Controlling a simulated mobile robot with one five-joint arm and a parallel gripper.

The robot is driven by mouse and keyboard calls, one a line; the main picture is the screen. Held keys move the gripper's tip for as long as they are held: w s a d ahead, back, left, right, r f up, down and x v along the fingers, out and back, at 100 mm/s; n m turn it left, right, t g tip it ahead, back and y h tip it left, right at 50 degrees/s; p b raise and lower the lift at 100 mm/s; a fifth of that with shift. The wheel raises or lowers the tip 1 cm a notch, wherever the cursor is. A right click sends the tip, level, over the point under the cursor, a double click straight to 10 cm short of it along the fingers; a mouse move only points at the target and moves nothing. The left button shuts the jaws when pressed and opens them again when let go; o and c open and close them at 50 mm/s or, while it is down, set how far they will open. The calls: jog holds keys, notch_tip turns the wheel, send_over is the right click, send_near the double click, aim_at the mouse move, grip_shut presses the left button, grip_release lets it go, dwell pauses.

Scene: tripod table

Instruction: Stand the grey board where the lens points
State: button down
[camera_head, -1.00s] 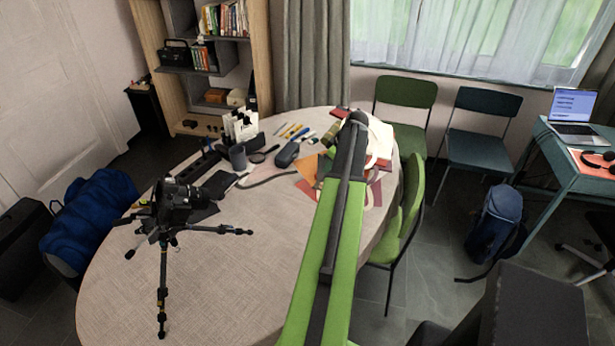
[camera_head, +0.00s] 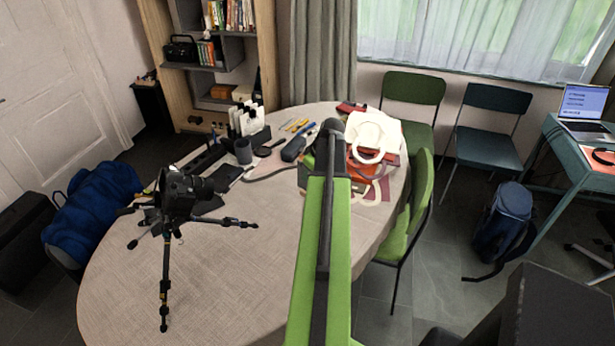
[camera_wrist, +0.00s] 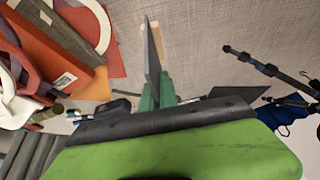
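The black camera (camera_head: 180,190) stands on a small tripod (camera_head: 165,270) at the left of the round table (camera_head: 240,290). Its lens (camera_head: 204,188) points right across the table. In the wrist view, tripod legs (camera_wrist: 270,70) show at the right. The grey board (camera_wrist: 152,58) shows there nearly edge-on, as a thin upright plate between the green fingers of my gripper (camera_wrist: 155,92), which looks shut on it. A pale tan strip (camera_wrist: 159,42) shows beside the board. In the head view my arm hides the gripper and board.
Books and a white bag (camera_head: 376,135) lie at the table's right. A dark cup (camera_head: 243,151), a white organizer (camera_head: 247,120) and a dark case (camera_head: 293,149) stand at the back. The table's front middle is clear. A green chair (camera_head: 410,215) stands close on the right.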

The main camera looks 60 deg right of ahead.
jog(key=shift+f+b, duration=3.35)
jog(key=shift+f, duration=0.05)
jog(key=shift+f+b, duration=0.55)
jog(key=c, duration=1.6)
grip_release()
jog(key=shift+o, duration=0.2)
jog(key=p+v, duration=1.6)
jog(key=v, duration=0.1)
jog(key=shift+r, duration=0.2)
